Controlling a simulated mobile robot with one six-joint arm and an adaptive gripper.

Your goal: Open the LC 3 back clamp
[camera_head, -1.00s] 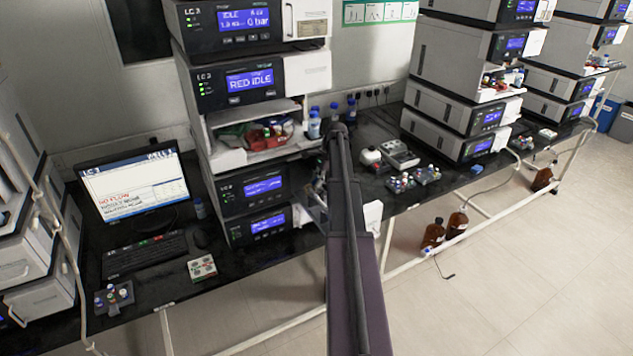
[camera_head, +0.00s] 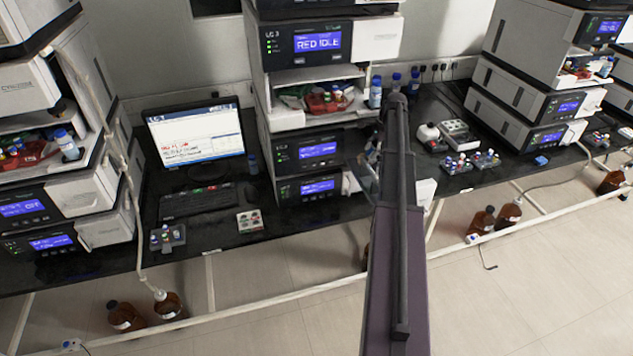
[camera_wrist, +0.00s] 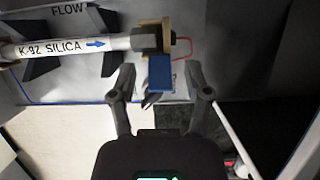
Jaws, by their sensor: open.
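In the wrist view a white column (camera_wrist: 70,48) marked "K-92 SILICA" with a blue arrow lies across the top left. Its right end sits in a tan clamp (camera_wrist: 153,36) with a blue lever (camera_wrist: 160,72) hanging down toward me. My gripper (camera_wrist: 159,78) is open, one finger on each side of the lever. I cannot tell whether either finger touches it. Nothing shows whether this is the back clamp. In the head view the LC 3 stack (camera_head: 285,45) stands in the centre; my arm hides most of its right side, including the clamp.
A monitor (camera_head: 196,140) and keyboard (camera_head: 197,203) stand left of the stack on the black bench (camera_head: 120,255). Blue-capped bottles (camera_head: 376,92) and small devices (camera_head: 455,135) are to the right. Brown bottles (camera_head: 482,222) stand below. The open floor (camera_head: 540,300) is in front.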

